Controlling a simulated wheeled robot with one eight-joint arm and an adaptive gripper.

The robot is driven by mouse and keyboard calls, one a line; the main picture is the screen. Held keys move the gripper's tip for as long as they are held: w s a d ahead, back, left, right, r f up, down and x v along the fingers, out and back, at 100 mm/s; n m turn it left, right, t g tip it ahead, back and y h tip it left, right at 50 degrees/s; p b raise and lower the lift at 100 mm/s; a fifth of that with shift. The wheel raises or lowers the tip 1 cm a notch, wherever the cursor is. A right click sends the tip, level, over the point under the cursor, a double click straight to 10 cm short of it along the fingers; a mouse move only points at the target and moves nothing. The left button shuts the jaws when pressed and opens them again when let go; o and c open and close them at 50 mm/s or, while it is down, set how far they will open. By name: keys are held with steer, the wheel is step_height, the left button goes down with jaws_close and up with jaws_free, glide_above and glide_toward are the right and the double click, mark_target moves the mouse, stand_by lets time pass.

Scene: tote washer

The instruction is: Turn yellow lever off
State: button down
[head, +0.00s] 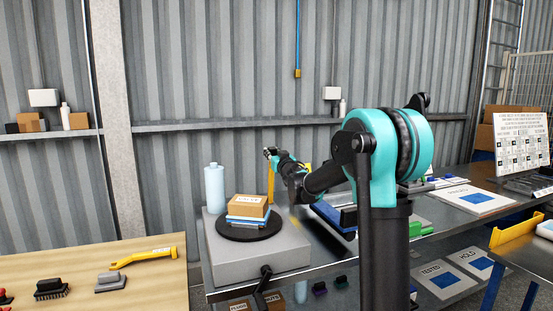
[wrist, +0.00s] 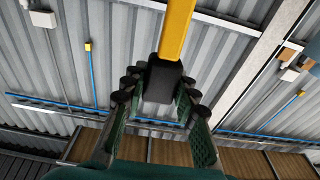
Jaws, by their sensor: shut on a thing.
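The yellow lever (wrist: 176,28) has a black end block (wrist: 161,82). In the wrist view it comes down from the top edge, with that block between the fingers of my gripper (wrist: 160,95). My gripper is shut on the lever's black end. In the head view my gripper (head: 270,153) is at the end of my reaching arm, above the turntable station. The yellow lever (head: 271,184) shows there as an upright strip just below it, behind the cardboard box. The lever's base is hidden.
A grey unit (head: 225,262) carries a dark turntable with a stacked cardboard box (head: 247,206) and blue items. A pale blue bottle (head: 214,188) stands behind them. A wooden bench (head: 60,275) at left holds brushes and a yellow-handled tool (head: 146,258).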

steer(key=shift+x, duration=1.8)
steer(key=c, duration=1.2)
jaws_free()
steer(key=shift+w, duration=0.1)
steer(key=shift+o, duration=0.2)
steer(key=shift+f, duration=0.1)
steer(key=v, duration=1.2)
